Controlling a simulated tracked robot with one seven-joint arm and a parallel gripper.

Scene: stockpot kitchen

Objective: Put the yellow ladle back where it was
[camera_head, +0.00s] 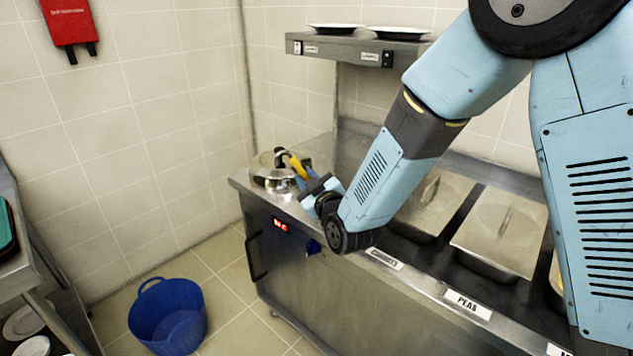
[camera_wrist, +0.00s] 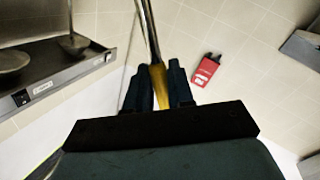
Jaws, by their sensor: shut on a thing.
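The yellow ladle shows as a yellow handle (camera_head: 298,166) at the far left end of the steel counter in the head view. My gripper (camera_head: 303,179) is shut on this handle. In the wrist view the yellow handle (camera_wrist: 158,84) sits between my two dark fingers (camera_wrist: 160,88), and its metal shaft runs up out of the picture. The ladle's bowl is out of the wrist view and cannot be made out in the head view. A round steel pot or lid (camera_head: 262,178) stands just behind and left of my gripper; whether the ladle touches it I cannot tell.
A wall shelf (camera_head: 340,52) with plates (camera_head: 396,33) hangs above the counter. Lidded pans (camera_head: 500,232) fill the counter's right. A blue bucket (camera_head: 168,318) stands on the floor.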

